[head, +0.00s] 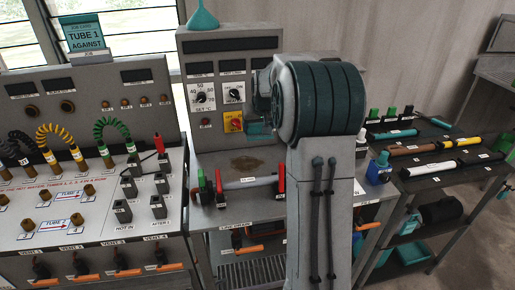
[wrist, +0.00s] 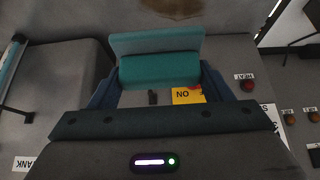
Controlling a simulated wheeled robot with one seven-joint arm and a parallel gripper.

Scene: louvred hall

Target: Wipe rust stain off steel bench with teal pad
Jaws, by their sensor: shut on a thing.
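The brown rust stain (head: 247,162) lies on the steel bench (head: 262,207), in front of the control panel. In the wrist view the stain (wrist: 185,8) shows at the top edge, partly cut off. My gripper (wrist: 157,88) is shut on the teal pad (wrist: 160,70), which spans between its blue fingers. In the head view a teal piece of the pad (head: 258,129) shows beside my arm, in front of the panel and above and behind the stain. My arm hides most of the gripper there. The pad appears apart from the stain.
The control panel (head: 230,46) with dials and a red knob stands close behind the stain. A grey bar between green and red clamps (head: 247,184) lies in front of it. A hose panel (head: 90,205) is at left. A rack (head: 440,180) with coloured tubes and a blue bottle (head: 378,168) are at right.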

